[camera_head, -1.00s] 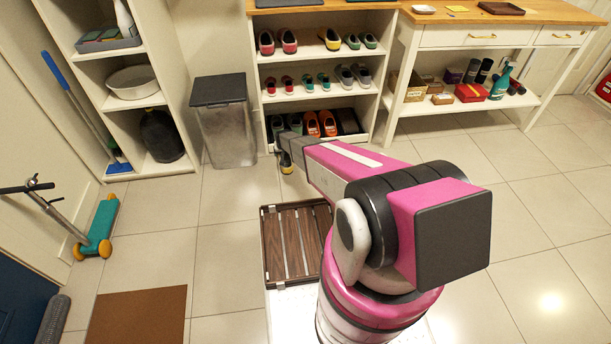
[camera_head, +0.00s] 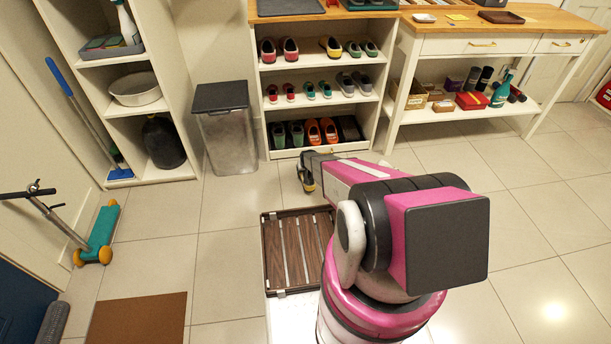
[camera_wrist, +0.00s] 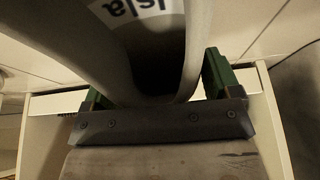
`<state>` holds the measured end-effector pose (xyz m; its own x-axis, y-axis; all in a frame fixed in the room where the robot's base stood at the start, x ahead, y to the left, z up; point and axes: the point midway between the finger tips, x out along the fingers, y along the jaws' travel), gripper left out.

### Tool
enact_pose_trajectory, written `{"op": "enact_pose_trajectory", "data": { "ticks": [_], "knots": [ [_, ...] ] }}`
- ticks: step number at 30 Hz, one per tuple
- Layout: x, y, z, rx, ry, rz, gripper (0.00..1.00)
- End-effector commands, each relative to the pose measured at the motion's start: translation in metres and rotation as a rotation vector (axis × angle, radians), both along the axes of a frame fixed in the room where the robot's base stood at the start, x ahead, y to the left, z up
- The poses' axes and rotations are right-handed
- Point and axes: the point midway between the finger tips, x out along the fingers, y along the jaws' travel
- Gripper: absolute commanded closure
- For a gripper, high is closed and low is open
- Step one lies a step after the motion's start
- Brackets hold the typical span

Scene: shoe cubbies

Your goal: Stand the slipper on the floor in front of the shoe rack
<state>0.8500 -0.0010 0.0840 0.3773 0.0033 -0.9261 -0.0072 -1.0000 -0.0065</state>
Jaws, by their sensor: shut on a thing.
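The gap between slipper and floor cannot be judged.
A wooden slatted tray (camera_head: 268,250) lies nearer me, below the slipper in the picture. A grey bin (camera_head: 225,130) stands left of the rack, and a wooden-topped table (camera_head: 470,35) stands right. Tiled floor (camera_head: 235,200) is clear in front of the bin.

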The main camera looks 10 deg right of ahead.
Motion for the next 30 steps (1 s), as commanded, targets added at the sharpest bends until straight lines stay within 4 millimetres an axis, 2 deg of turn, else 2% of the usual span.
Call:
{"op": "enact_pose_trajectory", "data": {
  "ticks": [9, 19, 20, 21, 30],
  "knots": [
    [0.001, 0.001, -0.037, 0.000, 0.000, 0.000, 0.47],
    [0.000, 0.001, -0.039, 0.000, 0.000, 0.000, 0.47],
    [0.000, 0.001, -0.039, 0.000, 0.000, 0.000, 0.14],
    [0.000, 0.001, -0.039, 0.000, 0.000, 0.000, 0.01],
    [0.000, 0.001, -0.037, 0.000, 0.000, 0.000, 0.00]
  ]
}}
